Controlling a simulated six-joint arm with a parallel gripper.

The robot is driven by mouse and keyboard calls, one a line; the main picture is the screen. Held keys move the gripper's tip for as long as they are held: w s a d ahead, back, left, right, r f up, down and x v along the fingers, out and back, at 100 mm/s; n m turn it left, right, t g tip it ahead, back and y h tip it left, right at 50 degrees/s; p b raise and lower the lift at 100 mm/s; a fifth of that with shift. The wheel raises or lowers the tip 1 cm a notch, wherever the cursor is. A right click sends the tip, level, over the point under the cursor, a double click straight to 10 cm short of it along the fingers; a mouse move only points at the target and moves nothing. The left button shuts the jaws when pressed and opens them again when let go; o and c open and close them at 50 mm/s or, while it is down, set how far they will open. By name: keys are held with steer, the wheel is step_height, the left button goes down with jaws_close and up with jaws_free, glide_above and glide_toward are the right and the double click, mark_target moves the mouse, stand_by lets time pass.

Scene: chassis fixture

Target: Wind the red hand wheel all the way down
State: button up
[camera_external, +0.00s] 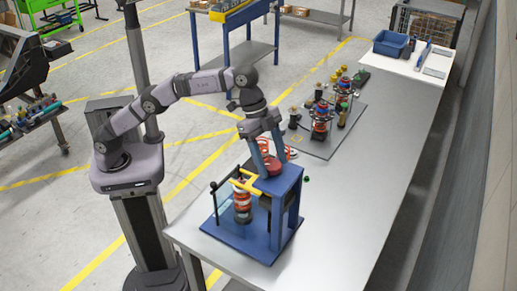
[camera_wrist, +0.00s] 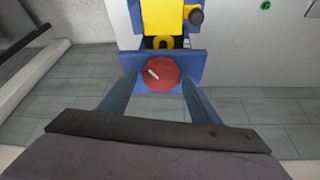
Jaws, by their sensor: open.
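The red hand wheel (camera_external: 273,167) sits on top of the blue fixture (camera_external: 289,183) near the table's front. In the wrist view the wheel (camera_wrist: 163,77) is a red disc with a short white mark pointing to the upper left. My gripper (camera_external: 272,168) points down at the wheel from above. In the wrist view my gripper (camera_wrist: 159,82) is open, with one blue-grey finger on each side of the wheel. Small gaps seem to show between the fingers and the rim; I cannot tell whether either touches. The wheel's underside is hidden.
A yellow clamp part (camera_external: 247,184) stands left of the wheel, above a red-and-white spring assembly (camera_external: 242,207). A black knob (camera_wrist: 196,16) is beside the yellow part. Further back are assembled spring units (camera_external: 321,122) on a dark mat and a blue bin (camera_external: 390,43). The right of the table is clear.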

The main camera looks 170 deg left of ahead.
steer(key=n+g+y, duration=0.1)
steer(key=n, duration=0.3)
steer(key=shift+n, duration=0.3)
steer(key=n+g+p, duration=0.1)
steer(key=n, duration=0.1)
steer(key=shift+r+n+y+p, duration=0.1)
steer(key=shift+n+y+p, duration=0.2)
steer(key=shift+y+p, duration=0.1)
steer(key=shift+n+g, duration=0.3)
steer(key=shift+n, duration=0.1)
steer(key=shift+p, duration=0.3)
steer(key=n+g+p, duration=0.1)
steer(key=n+p, duration=0.1)
steer(key=shift+r+p, duration=0.15)
steer(key=shift+p, duration=0.2)
steer(key=n+g+p, duration=0.1)
steer(key=n+p, duration=0.1)
steer(key=p, duration=0.2)
steer(key=n+g+p, duration=0.1)
steer(key=n+p, duration=0.2)
steer(key=shift+r+n+p, duration=0.1)
steer(key=shift+n+p, duration=0.2)
steer(key=shift+p, duration=0.05)
steer(key=shift+n+p, duration=0.5)
steer(key=shift+p, duration=0.35)
steer(key=shift+f+n, duration=0.3)
steer(key=shift+f, duration=0.05)
